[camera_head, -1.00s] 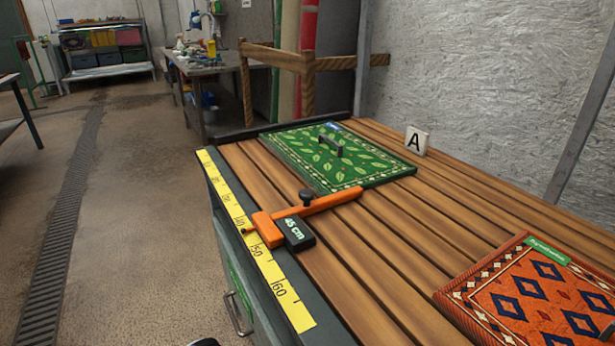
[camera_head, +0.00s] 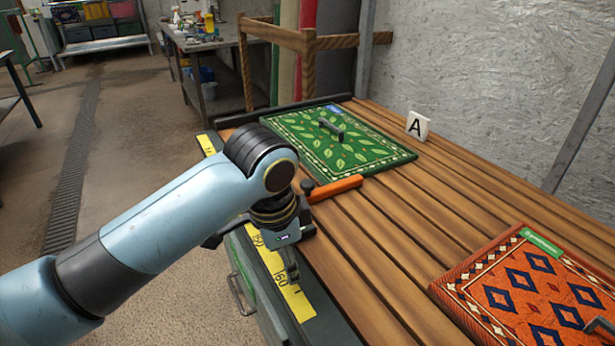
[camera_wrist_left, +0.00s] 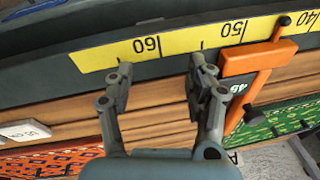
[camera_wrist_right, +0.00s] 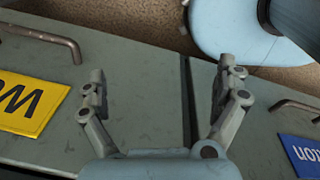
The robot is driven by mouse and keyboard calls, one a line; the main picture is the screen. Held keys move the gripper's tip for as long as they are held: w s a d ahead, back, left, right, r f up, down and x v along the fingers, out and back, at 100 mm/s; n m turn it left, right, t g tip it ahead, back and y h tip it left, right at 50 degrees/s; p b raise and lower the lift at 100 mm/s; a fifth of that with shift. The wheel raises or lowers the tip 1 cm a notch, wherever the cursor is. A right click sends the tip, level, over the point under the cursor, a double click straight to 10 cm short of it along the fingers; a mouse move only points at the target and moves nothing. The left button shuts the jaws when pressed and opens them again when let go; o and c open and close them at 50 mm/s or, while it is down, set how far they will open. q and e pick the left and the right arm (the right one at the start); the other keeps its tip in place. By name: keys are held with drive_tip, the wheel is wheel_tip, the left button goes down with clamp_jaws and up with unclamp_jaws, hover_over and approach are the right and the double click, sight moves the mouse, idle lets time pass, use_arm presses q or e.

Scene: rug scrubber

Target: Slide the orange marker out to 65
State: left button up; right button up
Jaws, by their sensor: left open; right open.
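The orange marker (camera_head: 335,188) lies across the slats against the near edge of the green rug; my left arm hides its scale end in the head view. In the left wrist view the marker (camera_wrist_left: 252,60) sits by the yellow scale (camera_wrist_left: 185,42), between about 40 and 50, with its dark number block (camera_wrist_left: 239,87) partly hidden by a finger.
The green rug (camera_head: 345,150) with a dark handle lies at the far end. An orange patterned rug (camera_head: 530,300) lies at the right. A white "A" block (camera_head: 417,126) stands by the back. The slats between the rugs are clear.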

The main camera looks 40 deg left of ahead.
sight(307, 182)
use_arm(q)
drive_tip(key=w+a+r+m, duration=0.1)
drive_tip(key=w, duration=0.2)
drive_tip(key=w+a+r+m, duration=0.1)
drive_tip(key=w+a+r, duration=0.1)
drive_tip(key=w, duration=0.1)
drive_tip(key=w+a+r+m, duration=0.1)
drive_tip(key=w, duration=0.1)
drive_tip(key=shift+w+a+r+g, duration=0.15)
drive_tip(key=shift+w+a+g, duration=0.25)
drive_tip(key=w+a+r+m+g, duration=0.1)
drive_tip(key=w+a+r+m, duration=0.3)
drive_tip(key=w+a+r, duration=0.3)
drive_tip(key=shift+h, duration=0.4)
drive_tip(key=f, duration=0.3)
drive_tip(key=d+f, duration=0.1)
drive_tip(key=f, duration=0.5)
drive_tip(key=shift+s+d, duration=0.1)
drive_tip(key=shift+d, duration=0.1)
clamp_jaws()
